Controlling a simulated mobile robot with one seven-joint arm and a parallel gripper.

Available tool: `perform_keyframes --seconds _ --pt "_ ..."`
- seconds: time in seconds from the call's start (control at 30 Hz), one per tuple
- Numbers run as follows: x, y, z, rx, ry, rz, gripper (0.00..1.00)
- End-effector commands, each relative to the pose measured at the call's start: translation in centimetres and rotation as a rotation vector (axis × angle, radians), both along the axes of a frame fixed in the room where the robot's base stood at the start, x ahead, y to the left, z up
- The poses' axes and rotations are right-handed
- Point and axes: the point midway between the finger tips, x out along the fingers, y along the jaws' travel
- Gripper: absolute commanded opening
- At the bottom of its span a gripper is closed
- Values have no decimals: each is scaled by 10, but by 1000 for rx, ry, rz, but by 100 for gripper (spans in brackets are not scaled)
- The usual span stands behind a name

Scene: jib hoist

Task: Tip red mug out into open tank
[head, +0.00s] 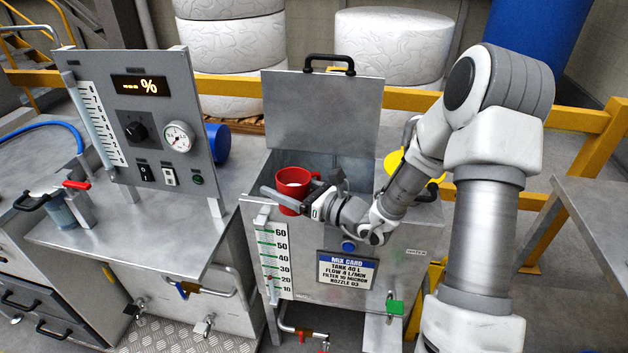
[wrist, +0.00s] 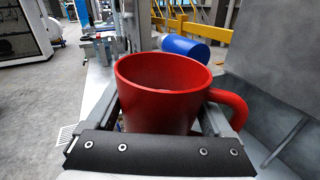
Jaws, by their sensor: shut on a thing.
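The red mug (head: 293,187) is held upright at the front left of the open tank's mouth in the head view. My gripper (head: 291,196) is shut on it, with a finger on each side. The mug also fills the middle of the wrist view (wrist: 160,90), its handle to the right.
A control panel (head: 140,110) with a gauge stands on the bench (head: 130,235) to the left. A yellow rail (head: 400,100) runs behind the tank. A blue drum (head: 217,142) lies behind the bench. A side table (head: 600,205) stands at the right.

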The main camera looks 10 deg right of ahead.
Motion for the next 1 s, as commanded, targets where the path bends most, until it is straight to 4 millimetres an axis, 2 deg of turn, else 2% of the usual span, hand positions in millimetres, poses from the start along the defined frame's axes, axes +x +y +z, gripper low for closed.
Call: perform_keyframes --seconds 0.03,0.17,0.5,0.8,0.9,1.0 --pt "2 -1 6 16 21 -1 9" --pt "5 -4 8 57 71 0 9" --pt "16 -12 -3 161 207 0 9" --pt "26 -20 6 250 324 0 9" --pt "30 -23 27 280 362 0 9" --pt "33 -25 38 311 403 1 9"
